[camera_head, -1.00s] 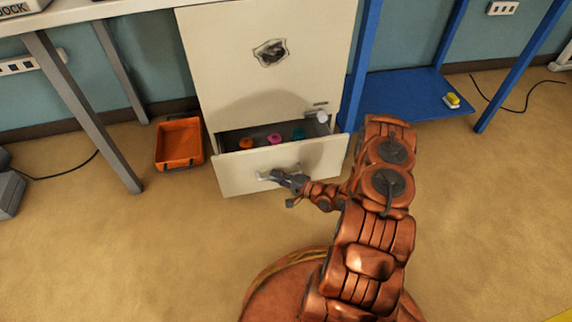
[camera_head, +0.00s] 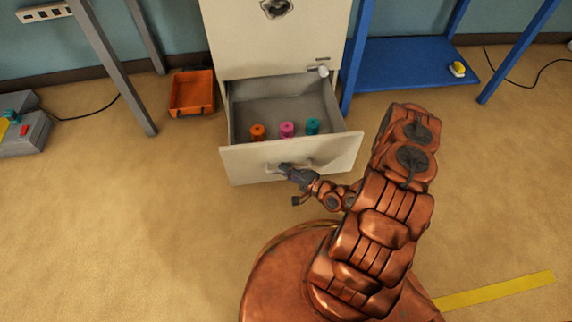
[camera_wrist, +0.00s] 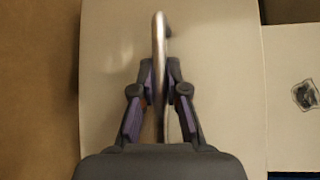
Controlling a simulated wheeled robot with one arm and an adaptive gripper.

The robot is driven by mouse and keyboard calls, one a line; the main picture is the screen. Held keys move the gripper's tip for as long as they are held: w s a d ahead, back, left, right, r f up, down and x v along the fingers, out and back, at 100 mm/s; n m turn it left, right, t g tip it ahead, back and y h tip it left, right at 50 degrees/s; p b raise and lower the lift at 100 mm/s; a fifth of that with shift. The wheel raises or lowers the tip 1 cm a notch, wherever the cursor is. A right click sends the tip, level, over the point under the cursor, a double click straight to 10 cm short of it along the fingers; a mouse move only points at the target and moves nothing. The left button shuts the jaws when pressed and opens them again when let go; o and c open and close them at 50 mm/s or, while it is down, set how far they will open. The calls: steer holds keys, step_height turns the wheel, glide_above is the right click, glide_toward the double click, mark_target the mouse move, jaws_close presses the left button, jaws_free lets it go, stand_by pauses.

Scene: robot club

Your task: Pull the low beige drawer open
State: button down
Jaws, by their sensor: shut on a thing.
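The low beige drawer (camera_head: 335,153) stands well out of its cabinet in the head view, with its grey inside showing. An orange spool-like piece (camera_head: 257,131), a pink one (camera_head: 287,129) and a teal one (camera_head: 312,126) stand in it behind the front panel. My gripper (camera_head: 285,168) is at the middle of the drawer front, shut on the handle (camera_head: 304,165). In the wrist view the metal handle (camera_wrist: 159,45) runs between the two fingers (camera_wrist: 160,90), against the beige front (camera_wrist: 110,60).
An orange bin (camera_head: 191,108) sits on the floor left of the drawer. A blue shelf (camera_head: 405,90) with a small yellow item (camera_head: 457,69) is at right. A grey table leg (camera_head: 115,65) stands at left. Floor in front of the drawer is clear at left.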

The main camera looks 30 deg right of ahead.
steer(key=shift+s+a, duration=0.25)
steer(key=shift+s, duration=0.15)
steer(key=c, duration=1.2)
jaws_free()
steer(key=shift+w+d, duration=0.1)
steer(key=shift+v, duration=6.05)
